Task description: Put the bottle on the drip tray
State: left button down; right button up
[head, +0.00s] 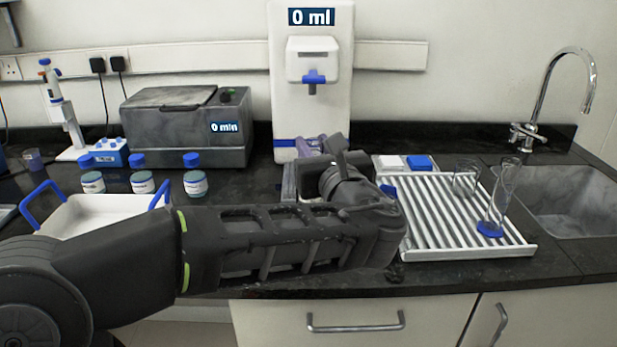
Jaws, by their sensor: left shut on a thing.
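My left gripper (340,157) reaches in over the counter, just in front of the foot of the white dispenser (338,108) marked "0 ml". It is shut on a mostly hidden thing. A pale purple, see-through piece, likely the bottle (309,147), shows beside its fingers. A pale edge, perhaps the drip tray (288,183), shows left of my wrist; my arm hides most of that area. I cannot tell whether the bottle touches the tray. The dispenser's blue-tipped nozzle (313,78) is above the gripper. My right gripper is out of view.
Three blue-capped jars (142,182) stand left, behind a white blue-handled tray (95,213). A grey box (185,122) reads "0 min". A ribbed draining rack (440,238) holds a beaker (466,180) and glass cylinder (500,198). The sink (575,200) lies right.

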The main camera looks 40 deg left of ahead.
pick_arm(q)
jog(key=w+a+f+p, duration=0.1)
jog(key=w+a+f, duration=0.1)
jog(key=w+a, duration=1)
jog(key=w, duration=0.3)
jog(key=shift+w+p, duration=0.3)
jog(key=shift+p, duration=0.1)
